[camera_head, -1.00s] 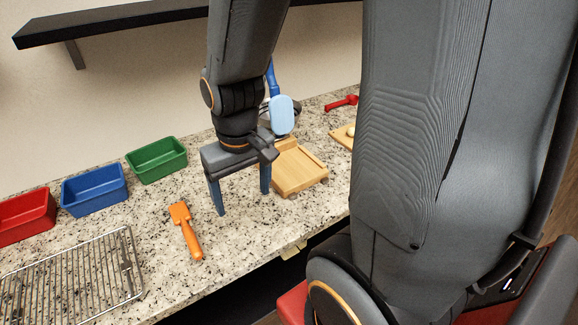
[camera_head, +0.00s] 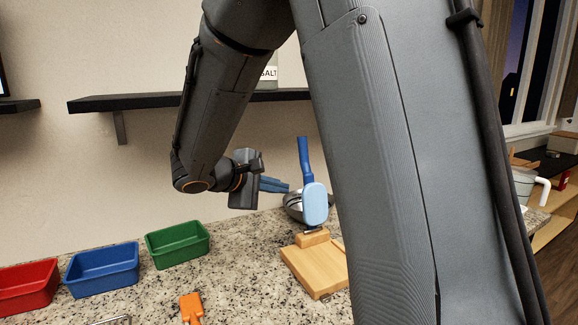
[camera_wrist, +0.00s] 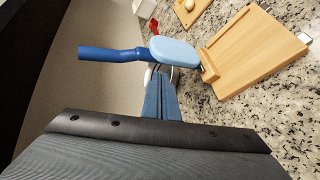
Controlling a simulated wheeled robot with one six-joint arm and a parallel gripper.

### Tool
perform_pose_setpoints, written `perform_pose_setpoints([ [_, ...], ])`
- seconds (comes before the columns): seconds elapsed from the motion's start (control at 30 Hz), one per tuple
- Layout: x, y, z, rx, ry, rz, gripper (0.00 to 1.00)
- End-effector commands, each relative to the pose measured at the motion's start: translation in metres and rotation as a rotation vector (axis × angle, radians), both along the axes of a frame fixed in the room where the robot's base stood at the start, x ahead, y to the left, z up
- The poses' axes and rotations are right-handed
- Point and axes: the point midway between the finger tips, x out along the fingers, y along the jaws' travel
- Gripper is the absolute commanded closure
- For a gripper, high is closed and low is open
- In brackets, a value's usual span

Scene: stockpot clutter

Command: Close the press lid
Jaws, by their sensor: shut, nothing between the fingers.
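The wooden board (camera_head: 312,270), which looks like the press base, lies on the counter with a raised block at its back edge. A light-blue rounded plate (camera_head: 315,203) with a dark-blue handle (camera_head: 304,158) stands upright behind it; I cannot tell whether this is the press lid or how it joins the board. In the wrist view the plate (camera_wrist: 174,52), handle (camera_wrist: 108,54) and board (camera_wrist: 252,52) lie beyond my fingertips. My gripper (camera_head: 287,187) is shut and empty, pointing sideways just left of the plate and handle; its fingers also show in the wrist view (camera_wrist: 160,82).
A silvery round object (camera_head: 293,205) is partly hidden behind the plate. Green (camera_head: 178,245), blue (camera_head: 102,270) and red (camera_head: 28,288) bins stand left on the speckled counter. An orange tool (camera_head: 191,308) lies in front. A dark shelf (camera_head: 150,101) runs along the wall above.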

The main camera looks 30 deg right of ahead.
Motion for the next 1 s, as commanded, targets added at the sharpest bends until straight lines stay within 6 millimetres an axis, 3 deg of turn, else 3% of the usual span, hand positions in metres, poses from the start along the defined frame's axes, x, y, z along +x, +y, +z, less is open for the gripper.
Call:
perform_pose_setpoints([
  [0.03,0.021,0.003,0.011,-0.07,-0.04,0.032,1.0],
  [0.1,0.041,0.007,0.032,-0.153,-0.094,0.066,1.0],
  [0.3,0.069,0.015,0.064,-0.266,-0.178,0.115,1.0],
  [0.47,0.075,0.004,0.065,-0.273,-0.182,0.117,1.0],
  [0.93,0.114,-0.074,0.053,-0.271,-0.179,0.115,1.0],
  [1.0,0.103,-0.075,0.058,-0.27,-0.18,0.118,1.0],
])
